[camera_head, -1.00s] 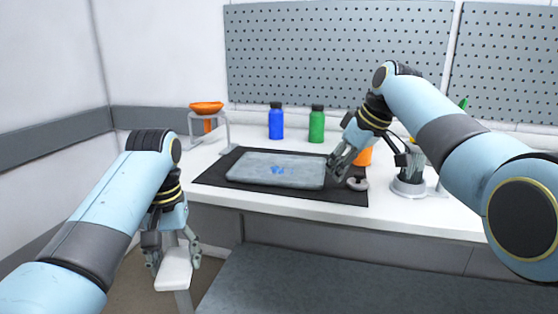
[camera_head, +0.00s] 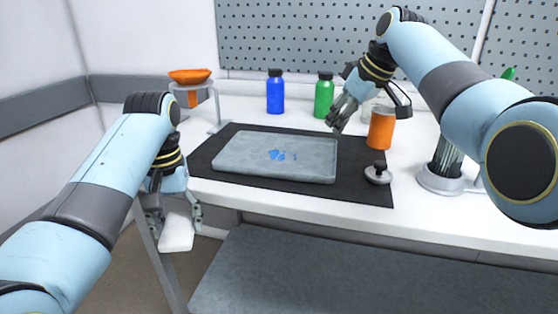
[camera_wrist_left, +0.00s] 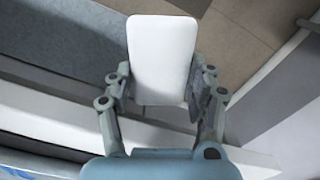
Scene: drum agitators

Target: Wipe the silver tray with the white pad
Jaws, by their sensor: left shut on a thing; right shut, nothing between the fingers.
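The silver tray (camera_head: 230,160) lies flat on a black mat (camera_head: 372,194) on the white table. Small blue marks (camera_head: 278,155) show near its middle. My left gripper (camera_head: 177,228) is shut on the white pad (camera_head: 176,238), in front of the table's front edge and lower left of the tray. The left wrist view shows the white pad (camera_wrist_left: 162,55) flat between both fingers of the left gripper (camera_wrist_left: 162,85). My right gripper (camera_head: 337,124) is shut and empty by the tray's back right corner; I cannot tell its height above the mat.
Blue (camera_head: 275,95) and green (camera_head: 324,97) bottles stand behind the tray. An orange container (camera_head: 381,130) and a small dark knobbed piece (camera_head: 378,174) are to its right. A grey base (camera_head: 440,180) stands at right.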

